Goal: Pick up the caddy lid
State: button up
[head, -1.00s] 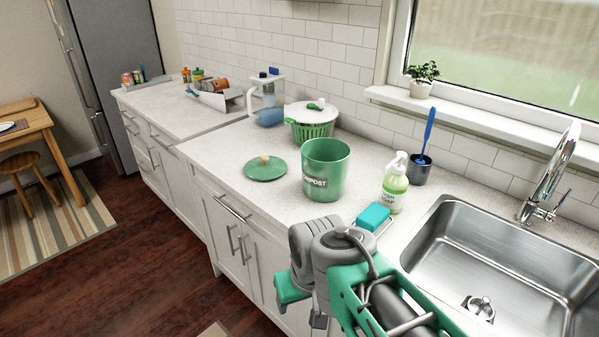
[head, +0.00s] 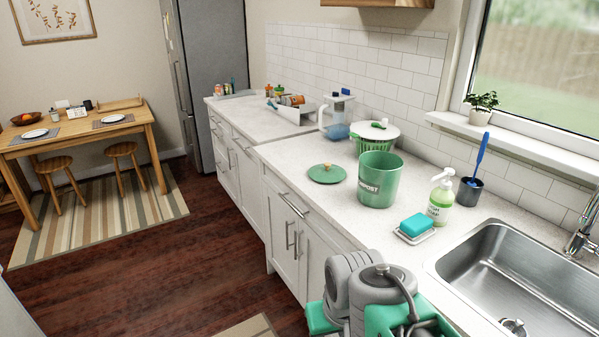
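The caddy lid (head: 328,174) is a round green disc with a small tan knob. It lies flat on the white counter, knob up, with its whole top in view. The green compost caddy (head: 378,184) stands upright and open just right of the lid, apart from it. My arm, grey and teal, enters at the bottom of the head view. A teal part at its end (head: 320,318) shows at the lower edge, well in front of the lid and away from it. The fingers cannot be made out, so their opening cannot be told.
Behind the caddy stands a green colander with a white lid (head: 378,131). To the right are a soap bottle (head: 440,202), a blue sponge on a dish (head: 416,225), a brush cup (head: 469,191) and the sink (head: 520,275). Bare counter surrounds the lid's left and front.

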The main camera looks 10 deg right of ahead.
aim_at(327, 173)
jog(key=u, duration=0.7)
jog(key=i, duration=1.25)
jog(key=u, duration=0.35)
jog(key=i, duration=0.95)
jog(key=z, duration=1.2)
jog(key=i, duration=0.95)
jog(key=z, duration=1.05)
